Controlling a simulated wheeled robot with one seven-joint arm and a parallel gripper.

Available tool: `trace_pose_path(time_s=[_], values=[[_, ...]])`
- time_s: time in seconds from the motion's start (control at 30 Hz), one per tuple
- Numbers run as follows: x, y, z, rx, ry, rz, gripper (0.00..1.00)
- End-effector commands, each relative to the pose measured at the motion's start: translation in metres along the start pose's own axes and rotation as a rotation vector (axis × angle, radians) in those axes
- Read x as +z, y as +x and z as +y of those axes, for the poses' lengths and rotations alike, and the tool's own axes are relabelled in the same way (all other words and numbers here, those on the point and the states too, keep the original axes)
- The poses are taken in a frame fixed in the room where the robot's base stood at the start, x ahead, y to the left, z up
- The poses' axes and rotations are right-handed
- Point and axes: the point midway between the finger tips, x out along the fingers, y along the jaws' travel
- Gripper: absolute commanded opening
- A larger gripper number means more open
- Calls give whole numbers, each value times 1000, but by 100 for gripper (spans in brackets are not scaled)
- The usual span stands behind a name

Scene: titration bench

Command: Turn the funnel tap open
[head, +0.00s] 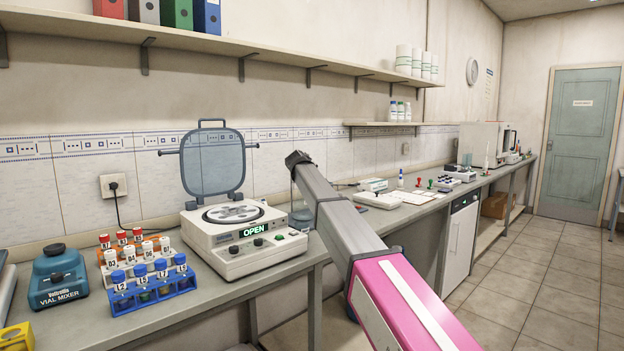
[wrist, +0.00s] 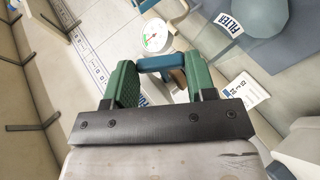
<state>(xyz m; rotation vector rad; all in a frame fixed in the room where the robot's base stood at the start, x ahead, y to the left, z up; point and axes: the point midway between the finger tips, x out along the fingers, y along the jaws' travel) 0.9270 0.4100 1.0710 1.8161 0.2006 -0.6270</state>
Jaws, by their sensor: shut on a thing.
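In the wrist view my gripper (wrist: 161,70) has its two green fingers on either side of a blue bar-shaped handle (wrist: 160,62), which looks like the funnel tap. The fingers are shut on it, with the handle spanning the gap between them. What the handle is fixed to is mostly hidden behind the fingers and the black gripper plate. I cannot tell whether the tap is turned open. In the head view my arm reaches over the bench, and neither the gripper nor the tap shows there.
A round dial gauge (wrist: 156,37) sits just beyond the handle, and a blue-grey vessel labelled FILTER (wrist: 258,12) is to its right. In the head view a lidded centrifuge (head: 240,240), vial racks (head: 153,287) and a vial mixer (head: 58,277) stand on the bench left of my arm.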

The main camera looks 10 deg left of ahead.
Motion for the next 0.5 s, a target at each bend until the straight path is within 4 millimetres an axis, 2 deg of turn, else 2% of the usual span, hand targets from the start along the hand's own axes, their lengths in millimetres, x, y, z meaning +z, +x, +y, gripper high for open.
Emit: trace_pose_path(time_s=[0.5], values=[[1, 2, -11, 403, -169, 1, 27]])
